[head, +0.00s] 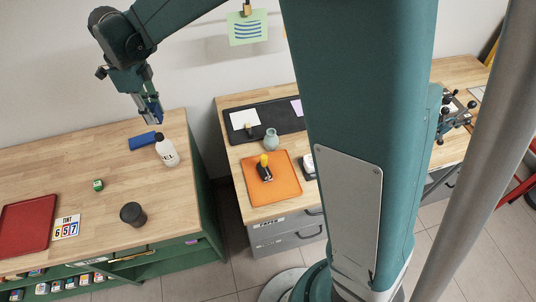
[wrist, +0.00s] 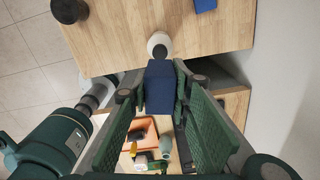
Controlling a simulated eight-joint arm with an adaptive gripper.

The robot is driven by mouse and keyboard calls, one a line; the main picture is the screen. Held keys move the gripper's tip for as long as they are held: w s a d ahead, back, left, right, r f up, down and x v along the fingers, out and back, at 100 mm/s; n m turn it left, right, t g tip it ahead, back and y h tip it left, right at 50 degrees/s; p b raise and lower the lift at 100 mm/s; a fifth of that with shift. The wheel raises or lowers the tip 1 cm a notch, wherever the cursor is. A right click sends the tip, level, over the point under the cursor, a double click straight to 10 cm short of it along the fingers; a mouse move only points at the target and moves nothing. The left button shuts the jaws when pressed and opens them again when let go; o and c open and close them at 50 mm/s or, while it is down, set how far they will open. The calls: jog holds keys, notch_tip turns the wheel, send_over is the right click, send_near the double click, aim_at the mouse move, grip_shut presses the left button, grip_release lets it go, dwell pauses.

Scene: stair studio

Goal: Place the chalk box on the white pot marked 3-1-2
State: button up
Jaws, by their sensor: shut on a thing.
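My gripper (head: 150,112) is raised above the back right part of the left bench. It is shut on a small blue box (wrist: 160,84), which fits the chalk box; no label on it is readable. The box also shows as a small blue patch between the fingers in the head view (head: 155,114). A white pot (head: 167,152) with a dark-marked label stands upright on the bench, below and slightly right of my gripper; its mark is too small to read.
A longer blue block (head: 142,141) lies beside the white pot. A dark cup (head: 132,214), green cube (head: 98,185), red tray (head: 27,226) and number card (head: 66,227) are on the left bench. A gap separates it from the bench with the orange mat (head: 285,185).

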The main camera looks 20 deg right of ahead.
jog(key=s+d+m, duration=0.3)
jog(key=d, duration=2.5)
jog(key=s+d+f+m+p, duration=0.1)
jog(key=s+d+m, duration=0.1)
jog(key=s+d, duration=0.75)
jog(key=s+d+m, duration=0.2)
jog(key=s+d, duration=0.5)
jog(key=d, duration=0.6)
jog(key=f, duration=0.5)
jog(key=shift+w+d+f, duration=0.1)
jog(key=shift+w+d, duration=0.05)
jog(key=shift+w, duration=0.05)
jog(key=shift+f, duration=0.15)
jog(key=shift+f, duration=2.8)
